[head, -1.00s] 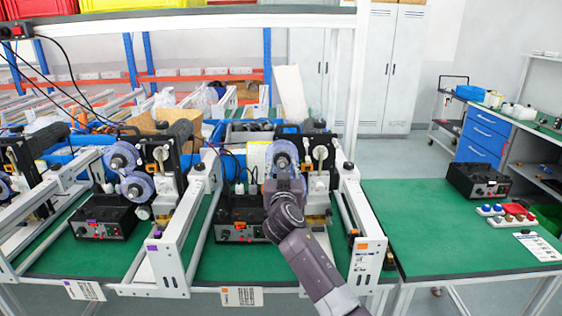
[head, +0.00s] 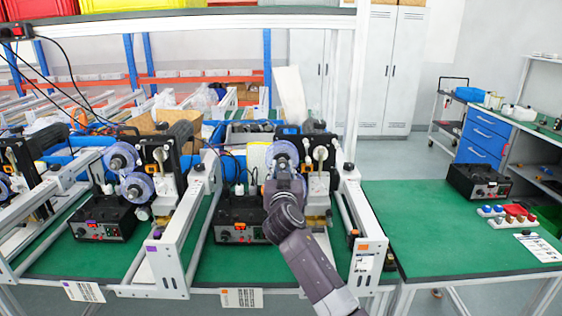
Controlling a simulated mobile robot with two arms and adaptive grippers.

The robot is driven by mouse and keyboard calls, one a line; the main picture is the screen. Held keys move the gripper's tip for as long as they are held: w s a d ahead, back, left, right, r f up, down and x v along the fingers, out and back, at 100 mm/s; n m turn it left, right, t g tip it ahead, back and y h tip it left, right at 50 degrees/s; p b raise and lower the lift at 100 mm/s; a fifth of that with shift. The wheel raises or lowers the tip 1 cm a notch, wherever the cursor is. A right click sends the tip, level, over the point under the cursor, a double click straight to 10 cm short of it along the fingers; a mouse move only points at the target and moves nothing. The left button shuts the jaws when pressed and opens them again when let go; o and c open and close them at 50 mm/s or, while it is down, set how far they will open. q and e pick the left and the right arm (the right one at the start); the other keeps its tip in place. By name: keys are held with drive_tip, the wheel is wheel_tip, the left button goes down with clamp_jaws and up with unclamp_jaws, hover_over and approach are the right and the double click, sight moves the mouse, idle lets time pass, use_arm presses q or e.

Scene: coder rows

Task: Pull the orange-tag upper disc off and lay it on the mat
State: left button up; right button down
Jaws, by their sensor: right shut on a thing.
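The orange-tag machine stands at the centre, with an orange tag (head: 362,246) on its white frame. Its upper disc (head: 283,152) is pale blue-violet and sits upright at the front of the machine. My right gripper (head: 283,172) reaches up from below and is shut at the disc; the wrist hides the fingertips and the disc's lower part. The disc still appears at its place on the machine; I cannot tell whether it has come off its spindle. The mat cannot be clearly made out; green tabletop (head: 440,225) shows at the right. My left gripper is not in view.
A purple-tag machine with two discs (head: 137,186) stands to the left. Black control boxes (head: 102,218) sit in front of the machines. A black box (head: 478,181) and coloured buttons (head: 507,213) stand on the right table, whose left part is clear.

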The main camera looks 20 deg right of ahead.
drive_tip(key=shift+s+f, duration=0.1)
drive_tip(key=shift+s+a+p, duration=0.2)
drive_tip(key=shift+s+p, duration=0.1)
drive_tip(key=shift+s, duration=0.35)
drive_tip(key=shift+p+v, duration=0.55)
drive_tip(key=shift+v, duration=1.45)
drive_tip(key=v, duration=0.3)
drive_tip(key=shift+p, duration=0.3)
